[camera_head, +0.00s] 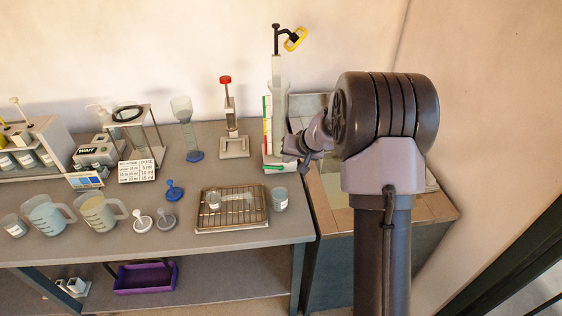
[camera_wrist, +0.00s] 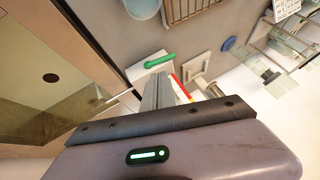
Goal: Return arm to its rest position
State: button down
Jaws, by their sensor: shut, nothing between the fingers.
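My arm reaches from the right of the head view, with a thick dark joint above a grey link. My gripper (camera_head: 303,164) is at its left end, small and partly hidden. It is beside the tall clear cylinder stand (camera_head: 279,105), at the bench's right end. From this angle I cannot tell if they touch. In the wrist view my gripper's dark bar and grey housing fill the bottom. The fingers are shut and empty. The stand's green lever (camera_wrist: 160,60) shows just beyond them.
A wire rack tray (camera_head: 232,222) with a small beaker on it and a cup (camera_head: 279,199) sit on the bench front. A red-topped stand (camera_head: 231,135) is left of the cylinder stand. A lower wooden-topped cabinet (camera_head: 334,205) is under my arm. Pitchers and glassware stand left.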

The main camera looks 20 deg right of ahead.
jog(key=s+a+r+y, duration=0.1)
jog(key=s+a+r, duration=1.3)
jog(key=r, duration=0.2)
jog(key=s+a, duration=0.3)
jog(key=s, duration=0.8)
jog(key=s+a+g, duration=0.1)
jog(key=s+a, duration=0.2)
jog(key=s, duration=0.8)
jog(key=shift+s+a+r+g+h, duration=0.15)
jog(key=shift+s+r+g+h, duration=0.05)
jog(key=shift+s+g+h, duration=0.1)
